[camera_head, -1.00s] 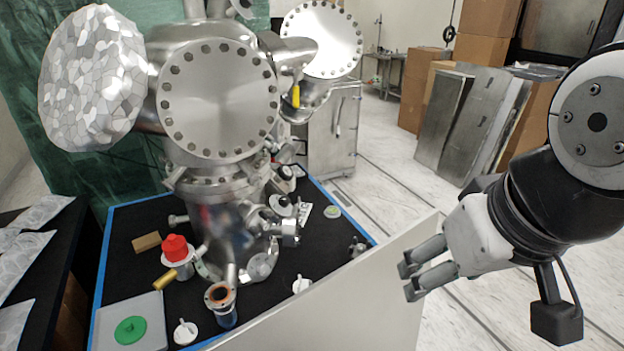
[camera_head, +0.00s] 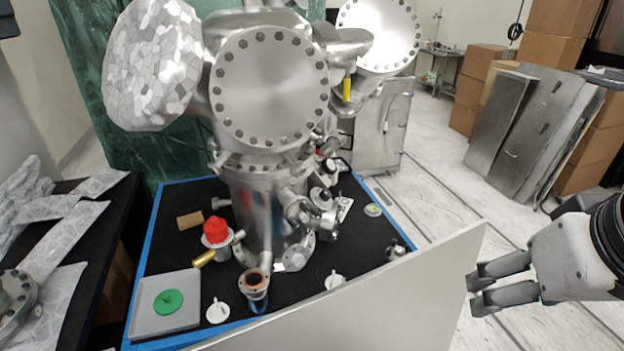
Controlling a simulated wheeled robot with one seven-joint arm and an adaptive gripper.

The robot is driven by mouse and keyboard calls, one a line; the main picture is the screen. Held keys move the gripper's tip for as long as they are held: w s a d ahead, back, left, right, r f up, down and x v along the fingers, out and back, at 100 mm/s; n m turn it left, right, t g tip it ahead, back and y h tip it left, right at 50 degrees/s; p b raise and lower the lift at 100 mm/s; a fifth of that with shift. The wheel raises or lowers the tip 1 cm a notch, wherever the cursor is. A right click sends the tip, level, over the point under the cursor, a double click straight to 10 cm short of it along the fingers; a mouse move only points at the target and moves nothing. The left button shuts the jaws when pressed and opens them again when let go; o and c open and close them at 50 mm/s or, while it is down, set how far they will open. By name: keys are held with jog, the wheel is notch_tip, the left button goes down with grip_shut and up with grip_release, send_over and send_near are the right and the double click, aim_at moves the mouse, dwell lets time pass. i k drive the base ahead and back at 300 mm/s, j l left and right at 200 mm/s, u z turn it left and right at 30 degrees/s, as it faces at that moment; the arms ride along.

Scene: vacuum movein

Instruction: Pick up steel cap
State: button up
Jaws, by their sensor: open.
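Two small pale caps with raised handles lie on the black-topped table: one left cap (camera_head: 218,312) beside the grey tray, and one right cap (camera_head: 334,281) near the pale panel. I cannot tell for sure which is the steel cap. My gripper (camera_head: 474,291) is at the right, its two fingers apart and empty, pointing left. It is beyond the panel's right edge, well apart from both caps.
The steel vacuum chamber (camera_head: 270,90) stands on the table (camera_head: 165,240). A pale panel (camera_head: 400,300) rises along the table's front right. The grey tray (camera_head: 150,318) holds a green disc (camera_head: 168,302). A red-topped fitting (camera_head: 215,231) and an orange-rimmed port (camera_head: 254,281) stand nearby. Floor at right is open.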

aim_at(396, 252)
jog(key=i+l+u, duration=0.25)
jog(key=l+u, duration=0.25)
jog(key=i+l+u, duration=0.25)
jog(key=k+l, duration=0.05)
jog(key=k, duration=0.05)
